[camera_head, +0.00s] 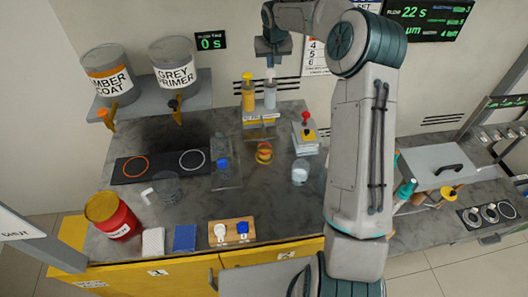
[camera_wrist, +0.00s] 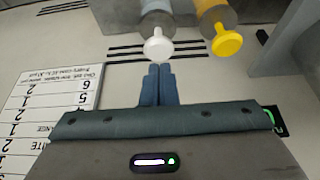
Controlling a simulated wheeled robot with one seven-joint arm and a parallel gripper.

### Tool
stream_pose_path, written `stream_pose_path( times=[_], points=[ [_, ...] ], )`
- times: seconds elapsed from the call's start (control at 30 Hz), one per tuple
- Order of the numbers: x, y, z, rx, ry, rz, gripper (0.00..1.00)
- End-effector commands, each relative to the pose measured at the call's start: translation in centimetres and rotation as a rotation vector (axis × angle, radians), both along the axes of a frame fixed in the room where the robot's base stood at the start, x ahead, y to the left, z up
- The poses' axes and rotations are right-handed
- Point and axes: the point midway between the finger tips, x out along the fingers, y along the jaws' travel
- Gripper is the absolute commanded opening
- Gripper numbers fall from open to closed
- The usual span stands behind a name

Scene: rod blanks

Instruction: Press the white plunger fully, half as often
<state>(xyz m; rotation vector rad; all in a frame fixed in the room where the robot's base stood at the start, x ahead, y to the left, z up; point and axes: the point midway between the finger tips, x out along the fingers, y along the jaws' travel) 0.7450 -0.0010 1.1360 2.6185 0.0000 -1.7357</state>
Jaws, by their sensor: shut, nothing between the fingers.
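The white plunger (camera_wrist: 157,46) tops a clear bottle with pale contents. In the wrist view it is just beyond the tips of my gripper (camera_wrist: 158,68). The fingers are shut together and empty; I cannot tell whether they touch the plunger. The yellow plunger (camera_wrist: 228,42) is close beside it, right in that view. In the head view the pale bottle (camera_head: 270,97) stands in a rack at the back of the counter, right of the yellow bottle (camera_head: 248,100). My gripper (camera_head: 270,64) is above the pale bottle, and its fingertips nearly hide the white plunger.
Shelf cans (camera_head: 108,74) with taps stand back left. A scale-like device (camera_head: 304,135) with a red knob is right of the bottles. A glass jar (camera_head: 300,172), orange rings (camera_head: 264,153) and a red drum (camera_head: 112,215) stand on the counter. A wall display (camera_head: 211,41) reads 0 s.

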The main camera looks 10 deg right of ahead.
Motion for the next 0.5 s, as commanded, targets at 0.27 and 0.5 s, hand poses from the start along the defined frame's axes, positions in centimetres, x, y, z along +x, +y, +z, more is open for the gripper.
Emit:
stream_pose_path(
  times=[0.27, 0.5],
  points=[
    [0.0, 0.0, -0.01, 0.0, 0.0, 0.0, 0.0],
    [-0.01, 0.0, -0.52, 0.0, 0.0, 0.0, 0.0]
  ],
)
